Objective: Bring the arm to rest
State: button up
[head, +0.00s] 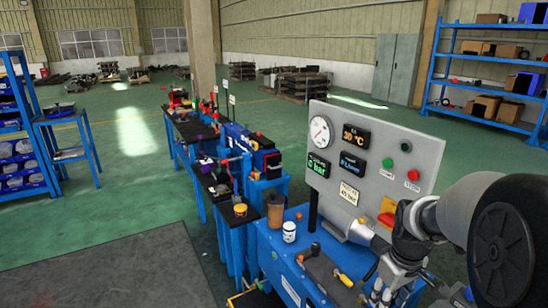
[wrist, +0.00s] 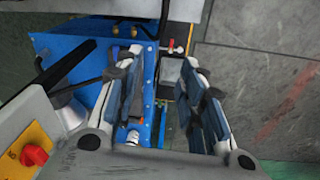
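My gripper (wrist: 163,75) shows in the wrist view with its two padded fingers spread wide apart. Nothing is held between them. Below and between the fingers lie part of the blue stand (wrist: 70,45) and the dark floor. In the head view my arm comes in from the right, in front of the grey control panel (head: 415,150), and my gripper (head: 388,285) hangs low over the right end of the blue stand. Its fingertips are small and partly cut off by the lower edge there.
The panel carries a gauge (head: 320,132), displays and buttons; its red knob (wrist: 34,155) is close in the wrist view. Open green floor (head: 130,150) lies left of the benches.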

jog(key=s+a+r+m+t, duration=0.2)
jog(key=s+a+r, duration=0.6)
jog(key=s+r, duration=0.25)
jog(key=s+a+m+t, duration=0.1)
jog(key=s+a, duration=0.3)
jog(key=s, duration=0.8)
jog(key=shift+a+r+m, duration=0.3)
jog(key=shift+r+m, duration=0.15)
jog(key=shift+m, duration=0.15)
jog(key=shift+c, duration=0.2)
